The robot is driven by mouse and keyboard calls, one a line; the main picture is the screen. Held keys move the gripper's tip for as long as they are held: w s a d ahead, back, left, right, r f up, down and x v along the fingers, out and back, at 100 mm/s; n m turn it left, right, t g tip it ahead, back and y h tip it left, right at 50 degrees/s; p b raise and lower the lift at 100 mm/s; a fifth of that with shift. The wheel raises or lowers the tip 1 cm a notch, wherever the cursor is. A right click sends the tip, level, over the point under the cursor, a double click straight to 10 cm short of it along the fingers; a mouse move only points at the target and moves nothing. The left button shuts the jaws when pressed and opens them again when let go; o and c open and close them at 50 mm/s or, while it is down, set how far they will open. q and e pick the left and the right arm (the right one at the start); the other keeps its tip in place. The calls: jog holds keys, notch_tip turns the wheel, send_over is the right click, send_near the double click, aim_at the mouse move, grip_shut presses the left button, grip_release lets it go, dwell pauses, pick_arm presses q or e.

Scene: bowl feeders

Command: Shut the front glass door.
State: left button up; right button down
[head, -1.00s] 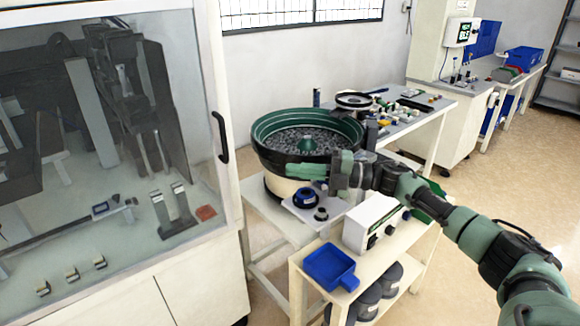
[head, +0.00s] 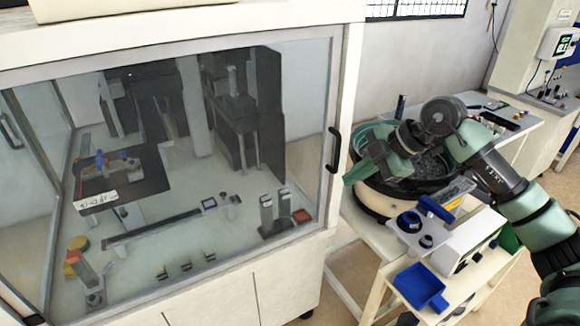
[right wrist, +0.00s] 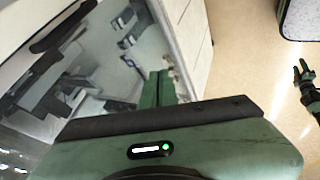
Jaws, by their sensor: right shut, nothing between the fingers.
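The front glass door (head: 200,240) is a large framed pane on the white cabinet, with a black vertical handle (head: 334,150) at its right edge. The pane looks in line with the cabinet front; I cannot tell whether a small gap is left. My right gripper (head: 357,172) is shut and empty, just right of the handle and apart from it in the picture, in front of the feeder bowl. In the right wrist view its green fingers (right wrist: 157,88) lie together before the glass. A small green and black part at that view's right edge looks like my left gripper (right wrist: 303,72); its jaws are unclear.
A green bowl feeder (head: 375,205) stands on a white table right of the cabinet. A blue tray (head: 420,286) and a white control box (head: 470,240) are in front of it. Behind the glass are dark machine parts and small fixtures.

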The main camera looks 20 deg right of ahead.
jog(key=w+a+f+p, duration=0.3)
jog(key=w+f+p, duration=0.2)
jog(key=w+f, duration=0.2)
jog(key=shift+w+f+m+h, duration=0.2)
jog(key=shift+w+m+h, duration=0.15)
jog(key=shift+w, duration=0.6)
